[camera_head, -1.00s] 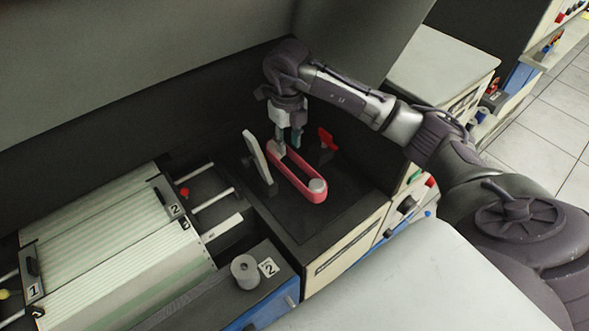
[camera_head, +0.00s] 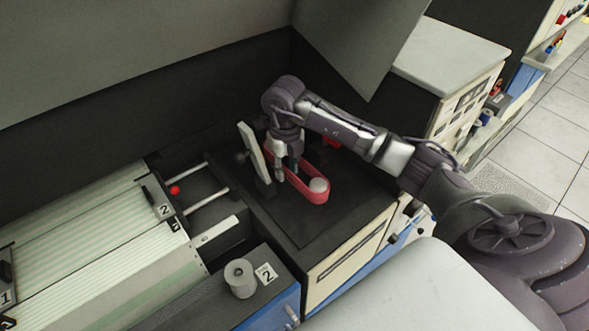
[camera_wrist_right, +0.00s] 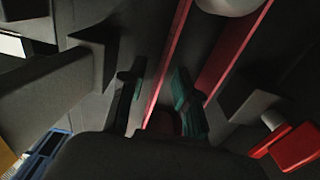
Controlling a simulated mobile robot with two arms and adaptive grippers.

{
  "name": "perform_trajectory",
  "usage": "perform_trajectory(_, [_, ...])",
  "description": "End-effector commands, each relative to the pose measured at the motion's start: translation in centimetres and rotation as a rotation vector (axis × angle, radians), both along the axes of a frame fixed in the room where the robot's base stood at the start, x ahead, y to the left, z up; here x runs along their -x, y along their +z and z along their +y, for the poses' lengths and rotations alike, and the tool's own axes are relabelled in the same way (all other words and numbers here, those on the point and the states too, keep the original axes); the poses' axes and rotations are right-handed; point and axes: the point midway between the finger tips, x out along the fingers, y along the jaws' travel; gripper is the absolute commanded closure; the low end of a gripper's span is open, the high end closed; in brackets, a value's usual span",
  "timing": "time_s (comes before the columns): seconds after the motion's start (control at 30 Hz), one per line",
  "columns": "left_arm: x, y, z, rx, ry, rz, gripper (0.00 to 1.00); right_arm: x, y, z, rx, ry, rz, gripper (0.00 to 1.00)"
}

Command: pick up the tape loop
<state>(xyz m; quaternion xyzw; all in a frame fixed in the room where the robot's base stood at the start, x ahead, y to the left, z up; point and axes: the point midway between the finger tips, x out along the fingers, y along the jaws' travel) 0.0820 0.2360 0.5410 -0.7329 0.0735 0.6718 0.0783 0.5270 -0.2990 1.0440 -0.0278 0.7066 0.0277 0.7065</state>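The tape loop (camera_head: 311,196) is a long red band standing on edge, running around a pale round roller (camera_head: 319,185) at its near end. It sits on the dark machine top. My right gripper (camera_head: 286,172) points down at the loop's far part. In the right wrist view its two dark fingers (camera_wrist_right: 157,100) are apart. One red strand of the tape loop (camera_wrist_right: 167,62) runs between them, with gaps visible; the other strand passes at the right finger's outer side. The loop's far end is partly hidden by the gripper. My left gripper is not in view.
A pale upright plate (camera_head: 252,150) stands close left of the loop. A red part (camera_head: 332,142) is just behind, also visible in the right wrist view (camera_wrist_right: 292,147). A grey spool (camera_head: 240,277) stands at the front. Dark machine top (camera_head: 300,222) is clear in front of the loop.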

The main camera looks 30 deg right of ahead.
Motion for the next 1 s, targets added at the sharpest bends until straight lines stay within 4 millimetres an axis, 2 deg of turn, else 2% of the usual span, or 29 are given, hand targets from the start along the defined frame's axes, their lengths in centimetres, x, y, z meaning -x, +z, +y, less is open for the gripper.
perform_trajectory(0.03, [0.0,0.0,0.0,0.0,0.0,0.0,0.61,0.0,0.0,0.0,0.0,0.0,0.0,0.78])
perform_trajectory(0.17, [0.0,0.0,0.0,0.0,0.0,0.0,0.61,0.0,0.0,0.0,0.0,0.0,0.0,0.99])
perform_trajectory(0.63, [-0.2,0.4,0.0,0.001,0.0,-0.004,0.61,0.0,0.5,0.0,0.0,0.0,0.0,1.0])
perform_trajectory(0.77, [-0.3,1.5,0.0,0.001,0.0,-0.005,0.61,-0.1,2.1,0.0,0.0,0.0,-0.002,1.0])
perform_trajectory(1.0, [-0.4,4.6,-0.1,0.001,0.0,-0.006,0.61,-0.1,7.0,0.0,0.001,0.0,-0.002,1.0])
